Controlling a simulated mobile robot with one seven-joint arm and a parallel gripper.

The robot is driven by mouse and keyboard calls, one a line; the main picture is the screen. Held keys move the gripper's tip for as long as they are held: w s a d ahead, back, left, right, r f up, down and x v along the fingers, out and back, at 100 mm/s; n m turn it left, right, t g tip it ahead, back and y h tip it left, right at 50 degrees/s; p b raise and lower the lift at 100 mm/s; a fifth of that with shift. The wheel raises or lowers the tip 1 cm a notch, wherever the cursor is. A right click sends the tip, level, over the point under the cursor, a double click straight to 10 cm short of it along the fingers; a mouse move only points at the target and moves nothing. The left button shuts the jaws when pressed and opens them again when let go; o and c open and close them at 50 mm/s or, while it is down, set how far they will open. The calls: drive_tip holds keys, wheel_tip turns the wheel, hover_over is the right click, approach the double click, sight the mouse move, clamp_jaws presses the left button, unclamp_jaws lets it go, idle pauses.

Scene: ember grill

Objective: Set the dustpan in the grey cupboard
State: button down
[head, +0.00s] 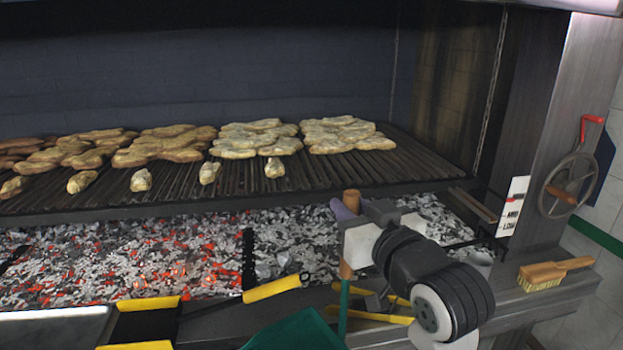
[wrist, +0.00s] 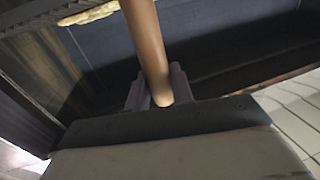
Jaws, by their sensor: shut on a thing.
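The dustpan has a green pan (head: 300,333) at the bottom edge of the head view, partly cut off. Its upright handle is green low down and brown wood higher up. My gripper (head: 348,212) is shut on the wooden part of this handle, in front of the ember bed. In the wrist view, the brown handle (wrist: 147,45) runs up from between the purple finger pads of my gripper (wrist: 160,92). I cannot make out the grey cupboard in either view.
The grill rack (head: 240,180) carries several flatbreads or meat pieces above glowing embers (head: 170,265). Yellow-handled tools (head: 272,289) lie along the front ledge. A brush (head: 555,272) rests on the right ledge, below a crank wheel (head: 568,185) and a white sign (head: 513,206).

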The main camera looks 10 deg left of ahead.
drive_tip(key=f+b+x, duration=0.2)
drive_tip(key=x, duration=1.1)
drive_tip(key=shift+r, duration=0.1)
drive_tip(key=c, duration=1.2)
unclamp_jaws()
drive_tip(key=shift+f, duration=0.2)
drive_tip(key=b+v, duration=0.2)
drive_tip(key=v, duration=1)
drive_tip(key=shift+r+b, duration=0.25)
drive_tip(key=shift+b, duration=0.05)
